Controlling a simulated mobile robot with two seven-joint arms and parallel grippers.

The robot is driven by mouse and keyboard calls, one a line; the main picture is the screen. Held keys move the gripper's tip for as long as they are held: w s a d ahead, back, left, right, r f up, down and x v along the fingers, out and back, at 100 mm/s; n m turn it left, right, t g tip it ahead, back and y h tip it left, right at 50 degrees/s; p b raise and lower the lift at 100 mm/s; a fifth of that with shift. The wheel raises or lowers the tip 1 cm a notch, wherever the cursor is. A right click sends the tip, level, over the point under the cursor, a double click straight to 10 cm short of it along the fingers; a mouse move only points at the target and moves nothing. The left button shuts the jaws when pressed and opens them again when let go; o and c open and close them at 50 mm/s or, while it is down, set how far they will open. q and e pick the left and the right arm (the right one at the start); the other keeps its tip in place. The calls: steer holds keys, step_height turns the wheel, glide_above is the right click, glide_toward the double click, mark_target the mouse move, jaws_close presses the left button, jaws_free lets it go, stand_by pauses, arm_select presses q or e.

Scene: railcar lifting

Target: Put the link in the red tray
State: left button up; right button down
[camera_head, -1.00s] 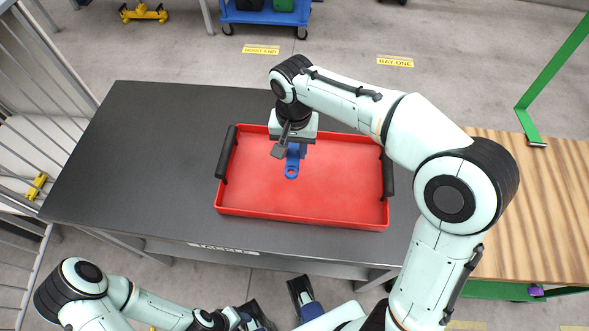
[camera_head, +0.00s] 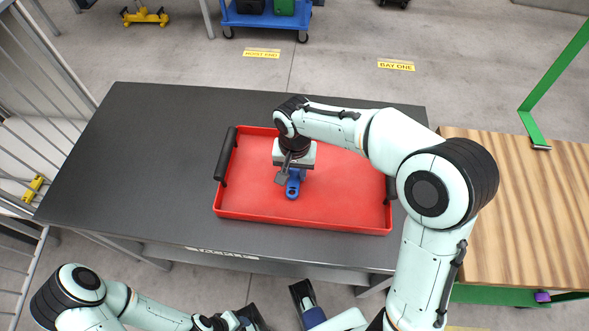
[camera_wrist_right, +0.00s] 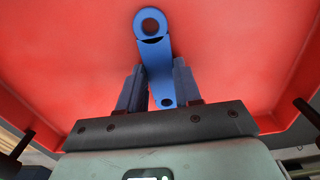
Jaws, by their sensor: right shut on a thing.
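The red tray (camera_head: 255,212) lies on the dark table with its black handles at left and right. My right gripper (camera_head: 290,172) is over the tray's inside, pointing down, shut on the blue link (camera_head: 292,192). In the right wrist view the gripper (camera_wrist_right: 156,90) has its two dark fingers on either side of the link's shank (camera_wrist_right: 157,70). The link's ring end sticks out beyond the fingers, above the red tray floor (camera_wrist_right: 230,45). I cannot tell whether the link touches the floor. My left arm is at the lower left, and its gripper's state is unclear.
The dark table (camera_head: 140,150) is bare to the left of the tray. A wooden-topped bench (camera_head: 520,210) with a green frame stands at the right. A blue cart (camera_head: 265,18) and a yellow object (camera_head: 145,17) stand on the floor behind.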

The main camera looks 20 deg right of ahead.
mark_target(295, 175)
steer(key=c, duration=0.8)
jaws_free()
step_height(295, 175, up, 12)
steer(key=shift+r+p, duration=0.1)
steer(key=shift+p, duration=1.1)
